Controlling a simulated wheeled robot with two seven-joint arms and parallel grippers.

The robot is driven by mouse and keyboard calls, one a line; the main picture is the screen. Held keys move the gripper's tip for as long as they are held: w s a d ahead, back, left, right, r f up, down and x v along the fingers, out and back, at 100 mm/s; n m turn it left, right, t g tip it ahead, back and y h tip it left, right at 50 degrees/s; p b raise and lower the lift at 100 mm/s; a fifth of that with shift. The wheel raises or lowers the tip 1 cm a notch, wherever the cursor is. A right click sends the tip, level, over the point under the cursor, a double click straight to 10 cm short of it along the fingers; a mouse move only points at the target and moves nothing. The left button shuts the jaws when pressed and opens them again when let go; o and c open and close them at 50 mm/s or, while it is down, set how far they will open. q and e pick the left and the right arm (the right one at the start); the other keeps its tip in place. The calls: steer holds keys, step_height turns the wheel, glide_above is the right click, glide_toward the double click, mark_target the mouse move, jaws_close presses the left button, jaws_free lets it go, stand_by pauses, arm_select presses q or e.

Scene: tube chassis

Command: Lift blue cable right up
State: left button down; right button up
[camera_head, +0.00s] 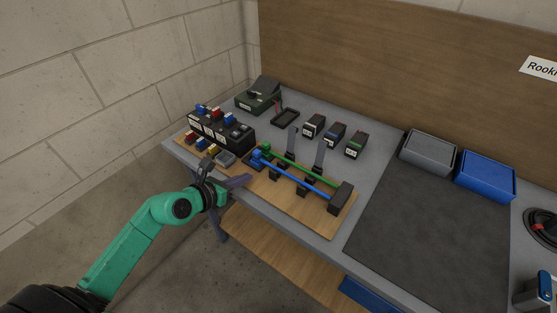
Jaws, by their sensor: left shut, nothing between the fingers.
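The blue cable (293,177) runs straight across a wooden board (315,220), from a blue end piece at the left to a dark block (341,197) at the right. A green cable (298,166) runs parallel just behind it. Both cross several dark clips. My left gripper (207,166) is at the board's left front end, to the left of the blue cable and apart from it. My right gripper is out of view.
A dark rack (222,131) with coloured parts stands behind my left gripper. Several small devices (335,134) stand behind the cables. A dark mat (430,230) lies clear at the right, with a grey bin (427,153) and a blue bin (485,176) behind it.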

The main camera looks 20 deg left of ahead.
mark_target(263, 174)
arm_select(q)
steer(key=shift+w+d+r+m, duration=0.1)
steer(key=shift+d+r+m, duration=0.1)
steer(key=shift+m, duration=0.4)
steer(key=shift+a+r, duration=0.1)
steer(key=shift+s+a, duration=0.15)
steer(key=shift+s, duration=0.2)
steer(key=x, duration=1)
steer(key=shift+w+p, duration=0.1)
steer(key=shift+p, duration=0.25)
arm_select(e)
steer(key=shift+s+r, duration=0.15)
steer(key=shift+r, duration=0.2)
arm_select(q)
steer(key=shift+a, duration=0.2)
